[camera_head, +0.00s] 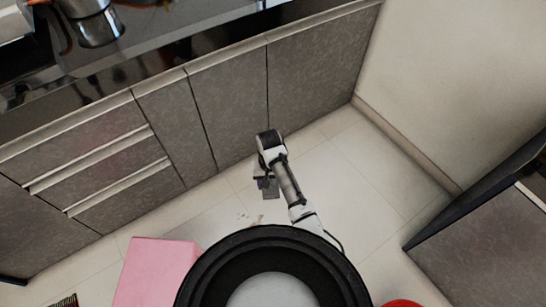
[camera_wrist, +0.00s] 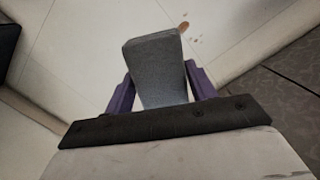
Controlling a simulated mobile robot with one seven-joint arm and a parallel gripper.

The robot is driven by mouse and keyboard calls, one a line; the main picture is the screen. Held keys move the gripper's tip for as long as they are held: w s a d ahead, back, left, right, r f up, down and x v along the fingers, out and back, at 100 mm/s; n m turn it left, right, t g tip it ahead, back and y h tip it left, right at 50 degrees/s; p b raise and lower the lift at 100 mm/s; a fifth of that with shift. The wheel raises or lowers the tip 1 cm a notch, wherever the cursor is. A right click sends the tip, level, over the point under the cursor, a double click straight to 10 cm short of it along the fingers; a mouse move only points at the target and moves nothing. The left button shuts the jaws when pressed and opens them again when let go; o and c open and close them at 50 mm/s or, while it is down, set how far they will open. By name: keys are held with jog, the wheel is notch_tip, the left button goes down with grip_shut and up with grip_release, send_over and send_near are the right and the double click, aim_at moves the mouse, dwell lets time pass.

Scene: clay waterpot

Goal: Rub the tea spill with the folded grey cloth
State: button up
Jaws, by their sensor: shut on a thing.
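The folded grey cloth (camera_wrist: 155,68) is held between the two purple fingers of my gripper (camera_wrist: 160,88) in the wrist view. My gripper (camera_head: 267,185) is shut on it, and the cloth (camera_head: 270,193) shows as a small grey piece below the wrist in the head view. The tea spill (camera_head: 244,218) shows as small brown marks on the pale floor tiles, left of and below the cloth in the head view. In the wrist view a brown patch (camera_wrist: 184,26) and small spots lie just beyond the cloth's far end. The cloth looks apart from these marks; its height above the floor is unclear.
Grey cabinets (camera_head: 190,120) with a dark counter run along the upper left. A pink box (camera_head: 155,272) stands at lower left and a red round thing (camera_head: 402,303) at the bottom right. A dark-edged grey unit (camera_head: 485,245) is at right. Floor right of my arm is clear.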

jog(key=a+f+n+h+b, duration=0.1)
jog(key=a+f+n+b, duration=0.75)
jog(key=f+n, duration=0.5)
jog(key=n+t+b, duration=0.3)
jog(key=n+b, duration=0.5)
jog(key=n, duration=0.4)
send_over(247, 228)
notch_tip(247, 228, down, 16)
jog(key=shift+n+g, duration=0.25)
jog(key=shift+g, duration=0.05)
jog(key=f+b, duration=0.5)
jog(key=f, duration=0.1)
jog(key=shift+s+a+f+b, duration=0.2)
jog(key=shift+s+a+b, duration=0.1)
jog(key=shift+b, duration=0.1)
jog(key=shift+f+b, duration=0.65)
jog(key=shift+f, duration=0.35)
jog(key=shift+d, duration=0.1)
